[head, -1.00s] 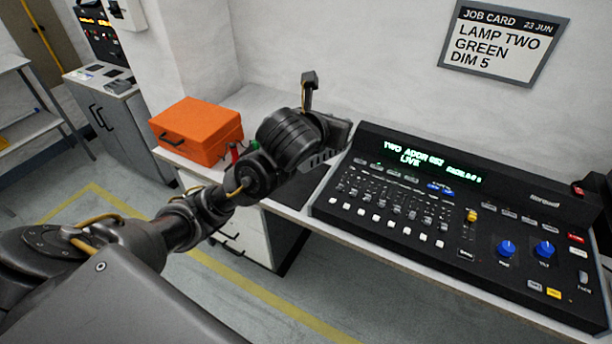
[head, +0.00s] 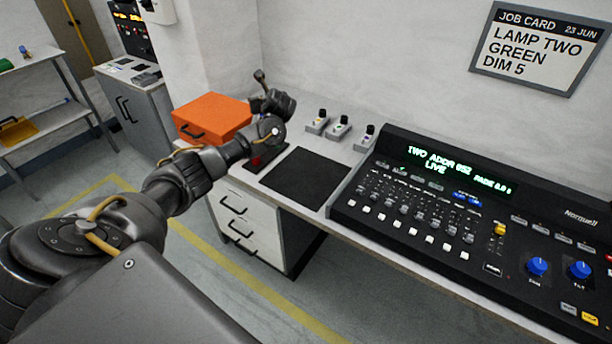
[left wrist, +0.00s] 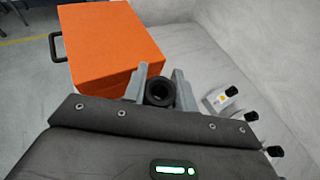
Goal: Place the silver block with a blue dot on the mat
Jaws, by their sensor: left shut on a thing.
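Three small silver blocks with black knobs stand in a row at the back of the counter: left (head: 318,125), middle (head: 338,131) and right (head: 364,143). Their coloured marks are too small to read surely; the right one looks bluish. The black mat (head: 305,178) lies bare in front of them. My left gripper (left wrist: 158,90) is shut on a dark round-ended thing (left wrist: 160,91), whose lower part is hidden. In the head view my left wrist hides the fingers, beside the orange case. My right gripper is not in view.
An orange case (head: 212,117) stands left of the gripper. A small red item (head: 257,160) sits at the counter's edge left of the mat. The black console (head: 450,210) fills the counter to the right. A job card hangs on the wall.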

